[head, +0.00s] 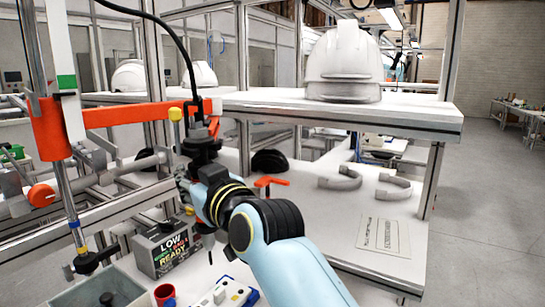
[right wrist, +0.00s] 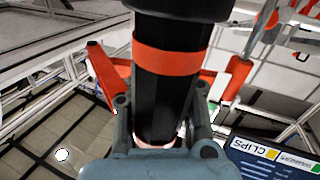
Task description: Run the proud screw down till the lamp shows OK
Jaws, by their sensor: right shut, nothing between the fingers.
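A black screwdriver tool (head: 201,145) hangs upright on a cable from the orange arm. My right gripper (head: 188,183) is beside its lower body, partly hidden by my wrist. In the right wrist view the black tool body with an orange band (right wrist: 170,75) stands close in front of the gripper (right wrist: 165,135). The fingers are shut with nothing between them. The lamp box (head: 165,249) shows LOW and READY; I cannot tell which legend is lit. No screw can be made out. My left gripper is not in view.
The orange jointed arm (head: 140,115) spans the left. White helmet shells, the nearest a large one (head: 344,62), sit on the shelf (head: 400,113). A grey bin (head: 75,300), a red cup (head: 165,294) and a white fixture (head: 228,292) stand at the front.

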